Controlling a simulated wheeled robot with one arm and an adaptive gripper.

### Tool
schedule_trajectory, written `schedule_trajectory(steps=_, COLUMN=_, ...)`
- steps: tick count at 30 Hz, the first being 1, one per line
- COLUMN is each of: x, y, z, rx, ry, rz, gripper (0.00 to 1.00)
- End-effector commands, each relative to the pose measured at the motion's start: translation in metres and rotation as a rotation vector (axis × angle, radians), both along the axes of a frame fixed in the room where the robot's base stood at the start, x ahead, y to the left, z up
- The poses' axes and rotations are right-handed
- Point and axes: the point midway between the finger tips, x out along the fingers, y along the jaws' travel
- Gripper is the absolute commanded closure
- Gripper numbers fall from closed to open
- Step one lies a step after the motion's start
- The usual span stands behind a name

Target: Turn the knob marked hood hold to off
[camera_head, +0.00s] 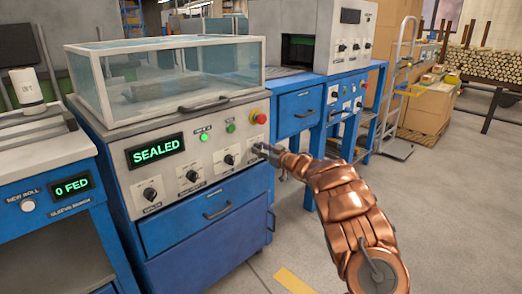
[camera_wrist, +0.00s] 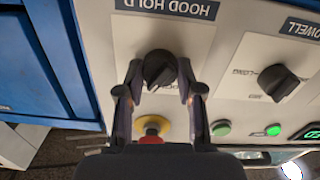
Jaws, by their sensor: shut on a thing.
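The knob marked hood hold (camera_wrist: 160,68) is black and round with a grip bar, on a pale plate. Its label (camera_wrist: 165,8) appears upside down in the wrist view. My gripper (camera_wrist: 158,78) has one finger on each side of the knob and is shut on it. In the head view my gripper (camera_head: 266,150) is at the right end of the panel's knob row and hides this knob. Small position marks beside the knob are partly covered, so I cannot tell its setting.
The dwell knob (camera_wrist: 278,82) is beside it. A red stop button (camera_head: 260,118) on yellow sits close above. Green buttons (camera_head: 231,127) and a SEALED display (camera_head: 156,150) share the panel. A clear hood (camera_head: 180,80) is down on top. Floor (camera_head: 440,220) is free at right.

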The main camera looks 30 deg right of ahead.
Motion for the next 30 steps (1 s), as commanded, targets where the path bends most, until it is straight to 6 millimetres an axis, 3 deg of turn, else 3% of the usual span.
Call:
schedule_trajectory(steps=3, x=0.0001, y=0.0005, z=-0.0002, rx=0.0, ry=0.0, rz=0.001, gripper=0.98)
schedule_trajectory(steps=14, x=0.0005, y=0.0022, z=0.0005, rx=-0.062, ry=-0.013, rz=0.004, gripper=0.98)
schedule_trajectory(steps=30, x=0.0004, y=0.0024, z=-0.0017, rx=-0.496, ry=-0.117, rz=0.003, gripper=0.98)
